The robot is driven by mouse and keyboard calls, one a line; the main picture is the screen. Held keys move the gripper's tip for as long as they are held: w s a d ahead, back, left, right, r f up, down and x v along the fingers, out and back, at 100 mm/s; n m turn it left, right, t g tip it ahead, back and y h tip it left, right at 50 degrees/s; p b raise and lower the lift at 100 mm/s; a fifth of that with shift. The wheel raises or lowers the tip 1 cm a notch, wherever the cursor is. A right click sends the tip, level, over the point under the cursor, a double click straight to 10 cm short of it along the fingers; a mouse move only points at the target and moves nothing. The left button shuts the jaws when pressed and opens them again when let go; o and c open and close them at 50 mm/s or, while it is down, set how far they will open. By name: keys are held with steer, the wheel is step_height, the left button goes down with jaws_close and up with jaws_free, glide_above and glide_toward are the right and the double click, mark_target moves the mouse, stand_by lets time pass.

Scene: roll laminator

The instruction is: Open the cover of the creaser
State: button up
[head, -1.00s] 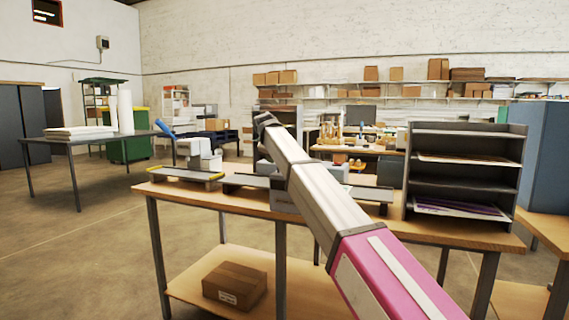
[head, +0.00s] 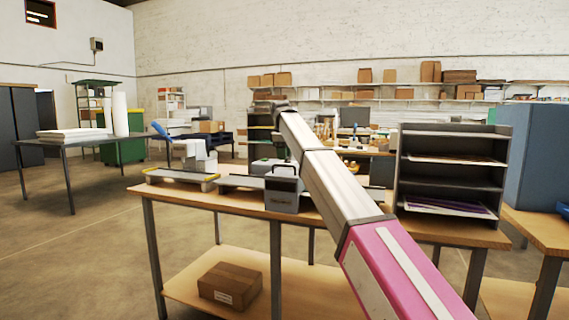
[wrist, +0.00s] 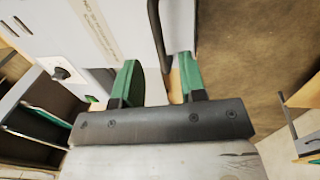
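In the wrist view a pale machine panel (wrist: 120,30) with a printed strip fills the upper left, probably the creaser's cover. A dark bar handle (wrist: 156,30) runs along its right edge. My gripper (wrist: 158,72) has green fingers and is open. The handle's lower end lies in the gap between the fingers in the picture; contact cannot be told. In the head view my arm reaches over the bench, and the fingers cannot be made out clearly.
A cardboard box (head: 230,284) lies on the lower shelf. A knob (wrist: 60,73) shows on the machine. Open floor lies left of the bench.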

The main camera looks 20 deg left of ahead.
mark_target(291, 166)
steer(key=shift+w+f, duration=0.2)
steer(key=shift+f, duration=0.75)
steer(key=shift+w+f, duration=0.2)
steer(key=shift+f, duration=0.75)
steer(key=shift+c, duration=0.3)
